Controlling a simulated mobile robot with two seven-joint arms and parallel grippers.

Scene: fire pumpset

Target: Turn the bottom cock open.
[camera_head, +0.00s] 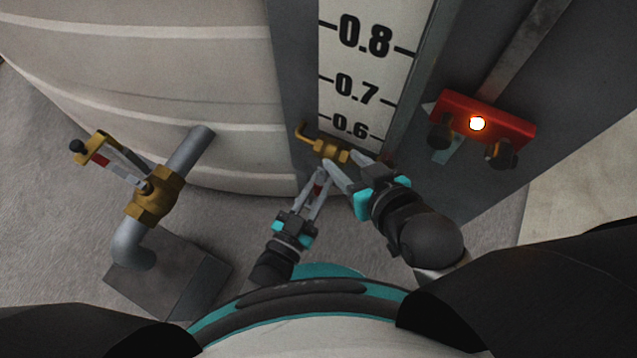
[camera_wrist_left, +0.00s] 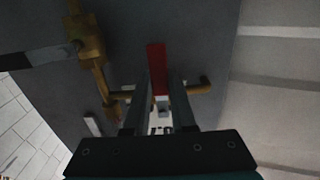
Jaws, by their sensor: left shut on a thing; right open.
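The bottom cock (camera_head: 330,148) is a small brass fitting at the foot of the level gauge, just below the 0.6 mark. Its red handle (camera_wrist_left: 157,68) points up between my left fingers in the left wrist view. My left gripper (camera_head: 322,173) is shut on this handle, just below the brass body; the fingers (camera_wrist_left: 162,100) partly hide the handle. My right gripper (camera_head: 342,160) is open and empty, with its fingers close to the cock's right end. I cannot tell whether they touch it.
The white gauge scale (camera_head: 365,70) rises above the cock, beside a large pale tank (camera_head: 150,90). A brass lever valve (camera_head: 155,195) on a grey pipe stands at the left. A red box (camera_head: 490,115) with a glowing lamp (camera_head: 477,124) is at the right.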

